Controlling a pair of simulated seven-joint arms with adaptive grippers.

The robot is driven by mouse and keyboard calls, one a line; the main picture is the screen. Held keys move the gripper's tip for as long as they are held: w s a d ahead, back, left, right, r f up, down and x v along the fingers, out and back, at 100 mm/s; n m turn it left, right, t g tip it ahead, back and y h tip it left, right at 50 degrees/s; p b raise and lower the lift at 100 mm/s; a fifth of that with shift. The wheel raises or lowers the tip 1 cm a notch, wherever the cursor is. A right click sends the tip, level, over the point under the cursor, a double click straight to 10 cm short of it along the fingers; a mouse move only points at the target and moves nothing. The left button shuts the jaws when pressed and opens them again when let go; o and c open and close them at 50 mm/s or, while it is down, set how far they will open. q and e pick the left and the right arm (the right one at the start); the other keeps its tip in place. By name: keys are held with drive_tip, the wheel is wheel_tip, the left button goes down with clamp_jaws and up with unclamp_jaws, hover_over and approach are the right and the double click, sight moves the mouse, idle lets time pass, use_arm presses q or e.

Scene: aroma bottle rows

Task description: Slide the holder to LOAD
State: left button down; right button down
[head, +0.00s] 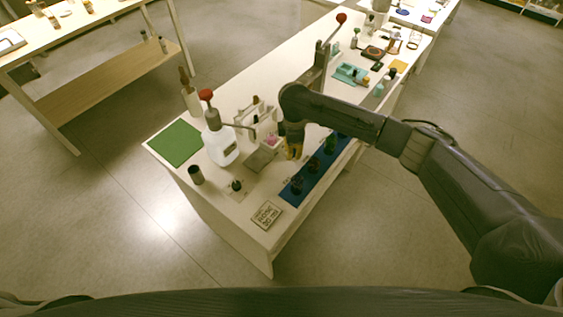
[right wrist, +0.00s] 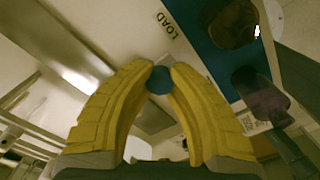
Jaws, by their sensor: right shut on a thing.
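My right gripper (head: 293,153) is over the near part of the table, its yellow fingers beside a pale box-like fixture (head: 266,154). In the right wrist view the gripper (right wrist: 160,76) is shut around a round blue knob (right wrist: 160,80), which I take to be the holder's. The fingers hide much of the holder, and its exact position along its travel cannot be told. A LOAD label (right wrist: 170,25) lies on a light surface ahead of the fingertips in the wrist view. My left gripper does not show.
A blue strip (head: 298,187) with several dark bottles lies just right of the fixture. A small dark cup (head: 195,175) and a printed card (head: 266,214) are nearer the front.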

drive_tip(key=w+d, duration=0.2)
drive_tip(key=shift+w, duration=0.35)
drive_tip(key=c, duration=1.1)
unclamp_jaws()
wheel_tip(320, 180, up, 12)
